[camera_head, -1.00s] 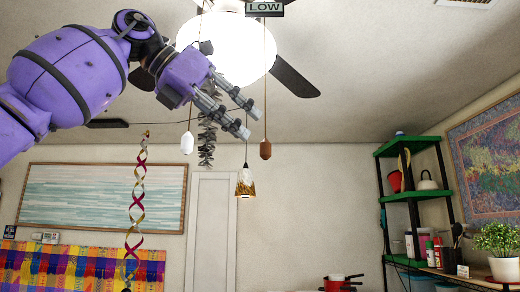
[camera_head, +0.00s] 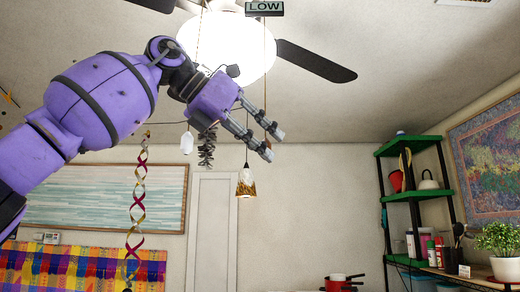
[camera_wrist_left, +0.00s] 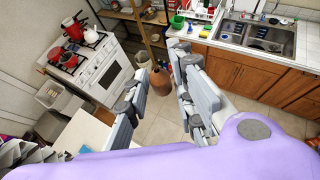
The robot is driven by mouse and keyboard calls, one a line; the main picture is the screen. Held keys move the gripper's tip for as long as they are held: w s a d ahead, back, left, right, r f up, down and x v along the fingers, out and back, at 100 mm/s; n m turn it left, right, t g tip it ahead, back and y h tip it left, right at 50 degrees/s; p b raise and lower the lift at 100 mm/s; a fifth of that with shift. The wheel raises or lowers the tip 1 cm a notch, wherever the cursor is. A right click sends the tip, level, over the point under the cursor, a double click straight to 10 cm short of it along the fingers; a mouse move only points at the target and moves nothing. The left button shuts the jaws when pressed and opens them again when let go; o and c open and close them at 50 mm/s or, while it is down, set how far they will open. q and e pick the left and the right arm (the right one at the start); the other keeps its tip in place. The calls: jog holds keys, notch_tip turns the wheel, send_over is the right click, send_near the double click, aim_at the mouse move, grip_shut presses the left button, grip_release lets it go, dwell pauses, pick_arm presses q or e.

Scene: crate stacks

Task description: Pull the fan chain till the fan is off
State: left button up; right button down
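The ceiling fan (camera_head: 318,62) has a bright globe light (camera_head: 225,45) and a sign (camera_head: 264,8) reading LOW. A thin chain (camera_head: 264,85) hangs at the right of the globe, and its lower end is hidden behind my left gripper (camera_head: 271,142). A white pull (camera_head: 187,143) hangs on another chain to the left. In the left wrist view, a brown wooden pull (camera_wrist_left: 166,92) shows between the two parted fingers of my left gripper (camera_wrist_left: 160,65). I see a gap around it; contact cannot be told. My right gripper is out of view.
A silver ornament (camera_head: 206,150), a small pendant lamp (camera_head: 246,182) and a spiral streamer (camera_head: 137,210) hang near my left arm. A green shelf (camera_head: 409,196) stands at the right. A stove (camera_wrist_left: 105,68) and sink (camera_wrist_left: 258,35) show far below.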

pick_arm(q)
jog(key=c, duration=0.3)
jog(key=shift+f, duration=0.75)
jog(key=o, duration=0.9)
jog(key=shift+f, duration=0.1)
jog(key=shift+o, duration=0.2)
jog(key=v, duration=1.2)
